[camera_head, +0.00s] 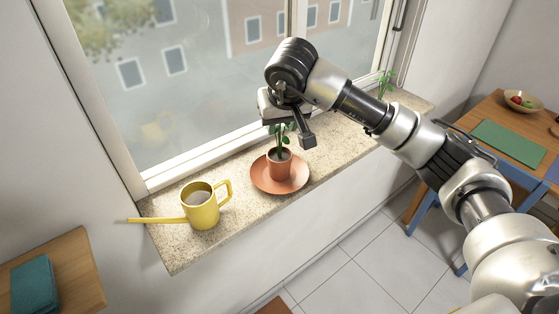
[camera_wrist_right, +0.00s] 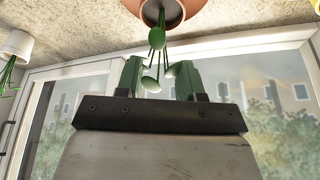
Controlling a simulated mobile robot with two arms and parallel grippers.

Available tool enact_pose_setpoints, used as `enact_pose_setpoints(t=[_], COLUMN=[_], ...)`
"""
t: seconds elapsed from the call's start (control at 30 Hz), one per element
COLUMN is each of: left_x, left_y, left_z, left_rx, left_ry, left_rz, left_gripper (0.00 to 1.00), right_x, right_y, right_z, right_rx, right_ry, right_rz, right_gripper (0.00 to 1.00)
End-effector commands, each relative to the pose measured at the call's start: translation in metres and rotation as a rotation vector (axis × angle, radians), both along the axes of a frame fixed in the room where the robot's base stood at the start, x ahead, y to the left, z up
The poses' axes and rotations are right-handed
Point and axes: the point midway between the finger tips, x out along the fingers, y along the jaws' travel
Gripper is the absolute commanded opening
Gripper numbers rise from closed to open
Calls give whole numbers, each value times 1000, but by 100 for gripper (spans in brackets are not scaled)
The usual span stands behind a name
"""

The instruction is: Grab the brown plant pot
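The brown plant pot (camera_head: 279,167) stands upright on a round terracotta saucer (camera_head: 259,179) on the window sill. A small green plant grows from it, and its leaves are partly hidden by my right gripper. My right gripper (camera_head: 291,128) is just above the pot, pointing down at the plant. Its fingers are apart, and it does not hold the pot. In the right wrist view the gripper (camera_wrist_right: 157,72) shows its two fingers spread, with the plant's leaves (camera_wrist_right: 155,40) around the gap and the pot at the top edge. My left gripper is not in view.
A yellow watering can (camera_head: 201,212) stands left of the saucer on the speckled sill (camera_head: 240,220). Another plant (camera_head: 385,82) is at the sill's right end, behind my right arm; its white pot (camera_wrist_right: 15,44) shows in the wrist view. The window is close behind.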

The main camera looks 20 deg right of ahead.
Motion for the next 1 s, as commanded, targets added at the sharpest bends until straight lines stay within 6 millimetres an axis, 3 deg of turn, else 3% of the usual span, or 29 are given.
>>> enact_pose_setpoints(t=[0.2,0.5,0.77,1.0], left_x=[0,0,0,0], left_y=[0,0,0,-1], left_z=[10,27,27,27], left_rx=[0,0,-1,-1], left_ry=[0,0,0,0], left_rz=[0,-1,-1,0], left_gripper=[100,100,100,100], right_x=[5,20,21,21], right_y=[0,-1,-1,-1], right_z=[-14,-52,-56,-56], right_rx=[2,3,3,4], right_ry=[4,2,-1,-1], right_rz=[2,1,2,2], right_gripper=[38,38,38,4])
